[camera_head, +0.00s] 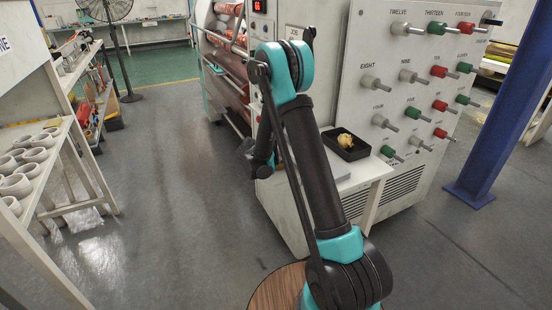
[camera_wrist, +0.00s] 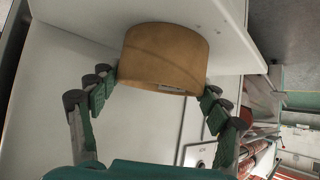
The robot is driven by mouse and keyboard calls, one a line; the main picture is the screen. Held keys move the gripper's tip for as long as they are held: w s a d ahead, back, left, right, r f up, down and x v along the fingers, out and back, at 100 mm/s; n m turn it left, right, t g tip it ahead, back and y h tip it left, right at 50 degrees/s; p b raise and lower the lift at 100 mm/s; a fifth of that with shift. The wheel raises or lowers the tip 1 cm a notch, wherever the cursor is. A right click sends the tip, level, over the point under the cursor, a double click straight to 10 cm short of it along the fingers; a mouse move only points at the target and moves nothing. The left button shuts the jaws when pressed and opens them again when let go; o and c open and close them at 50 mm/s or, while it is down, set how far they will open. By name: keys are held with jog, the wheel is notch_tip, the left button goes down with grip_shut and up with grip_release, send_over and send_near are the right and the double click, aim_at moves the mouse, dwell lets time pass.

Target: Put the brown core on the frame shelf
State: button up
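The brown core (camera_wrist: 163,58) is a short, wide tan-brown cylinder with a small pale label near its lower edge. In the wrist view it lies between the fingertips of my gripper (camera_wrist: 160,90), which meet its sides near that edge. The gripper looks shut on it. Behind the core is a white panel or shelf (camera_wrist: 72,12) across the top of the view; I cannot tell whether the core touches it. In the head view my gripper (camera_head: 250,157) is beside the white machine, partly hidden by my arm, and the core cannot be made out.
A control panel (camera_head: 415,75) with coloured knobs stands at the right. A black tray (camera_head: 347,155) with a yellow item sits on a white ledge. Red rolls (camera_head: 228,65) are on the machine behind. A shelf of white rings (camera_head: 45,150) stands left. The floor between is clear.

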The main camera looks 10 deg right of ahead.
jog(key=o, duration=0.3)
jog(key=shift+o, duration=0.2)
jog(key=shift+r, duration=0.15)
jog(key=v, duration=1.2)
